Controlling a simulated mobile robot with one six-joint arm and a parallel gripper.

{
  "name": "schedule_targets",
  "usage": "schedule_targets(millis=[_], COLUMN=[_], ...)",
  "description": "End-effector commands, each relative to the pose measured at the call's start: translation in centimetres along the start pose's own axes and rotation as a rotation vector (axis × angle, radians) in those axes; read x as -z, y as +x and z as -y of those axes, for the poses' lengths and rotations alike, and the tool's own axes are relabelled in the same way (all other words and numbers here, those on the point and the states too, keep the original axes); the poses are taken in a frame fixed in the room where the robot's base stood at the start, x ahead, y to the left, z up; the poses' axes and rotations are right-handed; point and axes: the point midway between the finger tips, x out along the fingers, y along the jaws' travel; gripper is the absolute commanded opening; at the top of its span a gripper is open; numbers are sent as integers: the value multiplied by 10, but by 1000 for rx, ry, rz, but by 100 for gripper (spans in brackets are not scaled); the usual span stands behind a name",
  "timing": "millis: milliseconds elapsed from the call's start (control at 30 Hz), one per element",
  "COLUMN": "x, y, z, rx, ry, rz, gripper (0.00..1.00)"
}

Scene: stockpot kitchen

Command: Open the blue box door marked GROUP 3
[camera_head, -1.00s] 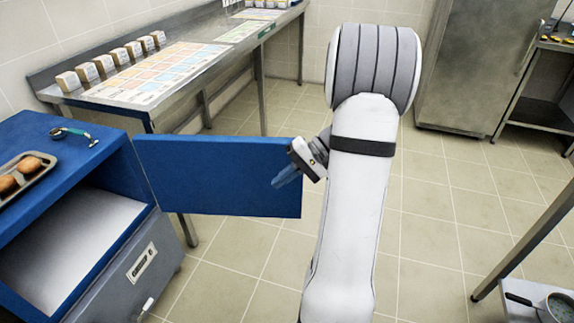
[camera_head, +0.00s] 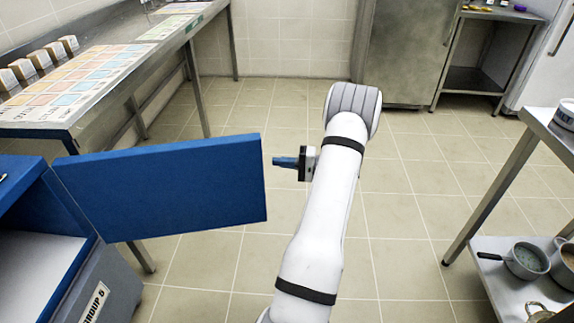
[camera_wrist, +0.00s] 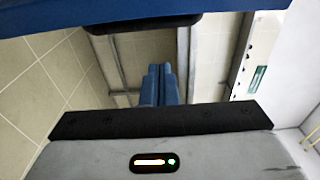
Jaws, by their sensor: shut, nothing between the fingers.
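The blue box door (camera_head: 165,185) stands wide open, swung out to the right from the blue box (camera_head: 20,170) at the left. The box's inside (camera_head: 35,262) is exposed. A label (camera_head: 96,302) on the grey front below reads GROUP; its number is hard to make out. My gripper (camera_head: 275,161) is shut and empty, just right of the door's free edge, seemingly apart from it. In the wrist view its blue fingertips (camera_wrist: 160,74) lie together. A blue panel (camera_wrist: 50,14), apparently the door, crosses the top of that view with a dark bar (camera_wrist: 142,23) on it.
A steel table (camera_head: 110,75) with a coloured chart and small boxes stands behind the door. At the right, a rack (camera_head: 490,195) holds pots (camera_head: 527,262) on its lower shelf. A steel cabinet (camera_head: 405,50) stands at the back. The tiled floor (camera_head: 410,190) between is clear.

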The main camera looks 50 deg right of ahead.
Motion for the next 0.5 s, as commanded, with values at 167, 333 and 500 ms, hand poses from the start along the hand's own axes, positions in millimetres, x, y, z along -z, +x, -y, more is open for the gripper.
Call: schedule_targets(millis=[167, 333, 500], x=[-1, -18, -34], y=[42, 44, 40], z=[-1, 0, 0], rx=[-1, -1, -2], ry=[-1, 2, 0], rz=[5, 0, 3], gripper=[0, 0, 0])
